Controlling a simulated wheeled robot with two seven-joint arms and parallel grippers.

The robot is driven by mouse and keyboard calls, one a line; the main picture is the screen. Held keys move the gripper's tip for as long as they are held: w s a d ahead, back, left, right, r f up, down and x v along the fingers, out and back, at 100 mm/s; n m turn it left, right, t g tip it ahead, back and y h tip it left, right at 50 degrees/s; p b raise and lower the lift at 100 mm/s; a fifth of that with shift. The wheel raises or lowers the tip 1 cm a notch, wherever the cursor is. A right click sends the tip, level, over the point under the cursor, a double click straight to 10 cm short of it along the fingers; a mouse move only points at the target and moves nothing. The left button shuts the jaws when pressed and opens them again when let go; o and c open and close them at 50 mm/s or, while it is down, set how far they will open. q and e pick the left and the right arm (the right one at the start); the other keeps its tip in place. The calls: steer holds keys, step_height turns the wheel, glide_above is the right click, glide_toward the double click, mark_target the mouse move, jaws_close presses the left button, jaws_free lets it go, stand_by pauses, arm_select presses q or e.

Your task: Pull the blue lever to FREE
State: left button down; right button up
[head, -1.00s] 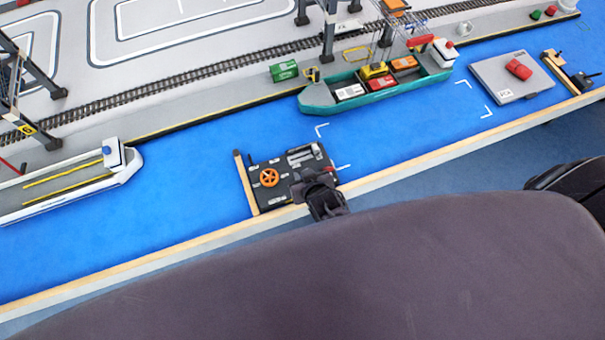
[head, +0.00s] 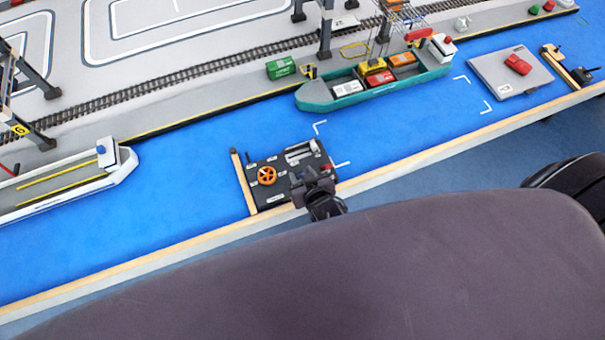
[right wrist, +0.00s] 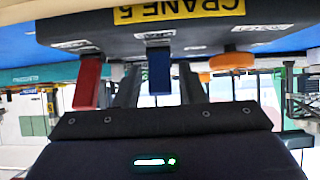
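A black control panel (head: 272,196) lies at the near edge of the blue surface. It carries an orange handwheel (head: 267,176) and a red lever (head: 327,167). The blue lever (right wrist: 159,70) shows in the right wrist view, hanging from the upside-down panel between the red lever (right wrist: 88,82) and the orange handwheel (right wrist: 232,61). My right gripper (right wrist: 158,88) has its two dark fingers either side of the blue lever, with thin gaps visible between. In the head view my right gripper (head: 312,180) covers the panel's near right part, hiding the blue lever. My left gripper is not seen.
A yellow CRANE 5 label (right wrist: 180,9) is on the panel. A wooden strip (head: 243,182) borders the panel's left side. A white ship (head: 75,185) lies left, a teal container ship (head: 375,85) behind. Blue surface between them is clear.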

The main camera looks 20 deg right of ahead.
steer(key=shift+o, duration=0.2)
steer(key=shift+s, duration=0.1)
steer(key=b+v, duration=0.1)
steer(key=v, duration=0.6)
steer(key=shift+s+r, duration=0.25)
stand_by(3.2)
